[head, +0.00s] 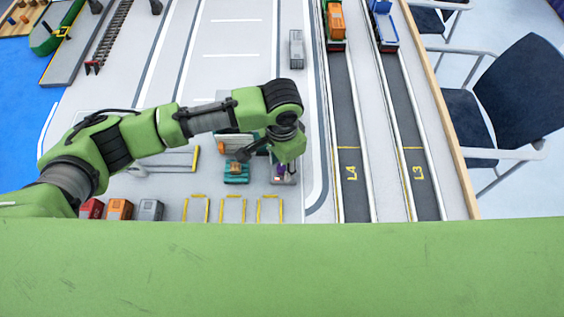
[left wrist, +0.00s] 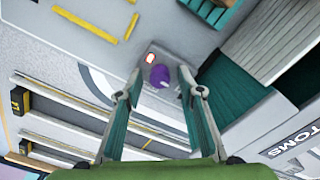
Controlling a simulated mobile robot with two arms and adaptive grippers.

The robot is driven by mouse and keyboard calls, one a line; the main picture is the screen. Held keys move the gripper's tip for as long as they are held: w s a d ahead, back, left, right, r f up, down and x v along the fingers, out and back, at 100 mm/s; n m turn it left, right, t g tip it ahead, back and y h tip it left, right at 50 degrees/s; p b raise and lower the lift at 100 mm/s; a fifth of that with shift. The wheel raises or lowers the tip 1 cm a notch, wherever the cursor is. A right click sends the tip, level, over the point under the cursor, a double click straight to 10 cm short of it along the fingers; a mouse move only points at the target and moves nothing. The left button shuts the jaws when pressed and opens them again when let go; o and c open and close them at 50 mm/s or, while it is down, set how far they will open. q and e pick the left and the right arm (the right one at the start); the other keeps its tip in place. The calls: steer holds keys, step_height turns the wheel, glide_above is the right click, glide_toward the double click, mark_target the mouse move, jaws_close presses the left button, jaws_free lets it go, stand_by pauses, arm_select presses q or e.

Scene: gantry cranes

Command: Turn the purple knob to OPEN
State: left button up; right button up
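The purple knob (left wrist: 160,76) sits on a grey base plate (left wrist: 137,62) in the left wrist view, beside a small white label with a red edge (left wrist: 151,58). Its OPEN marking cannot be read. In the head view a little of the purple knob (head: 279,171) shows below my gripper. My left gripper (head: 284,159) points down over the knob. In the left wrist view its two fingers (left wrist: 160,84) are spread apart on either side of the knob, with gaps visible. Whether the fingertips touch the knob cannot be told. My right gripper is not in view.
A teal box with an orange top (head: 236,173) stands just left of the knob. A building marked CUSTOMS (left wrist: 290,138) is close by. Red, orange and grey containers (head: 120,209) stand at the lower left.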

arm_select(q)
jaws_close()
steer(key=m+p, duration=0.3)
steer(key=shift+r, duration=0.25)
steer(key=m+p, duration=0.2)
steer(key=m, duration=0.2)
steer(key=shift+p, duration=0.35)
steer(key=m+p, duration=0.1)
steer(key=m, duration=0.2)
steer(key=shift+f, duration=0.1)
steer(key=m, duration=0.2)
steer(key=shift+m+p, duration=0.4)
steer(key=m, duration=0.5)
steer(key=shift+d+f, duration=0.1)
steer(key=shift+p, duration=0.3)
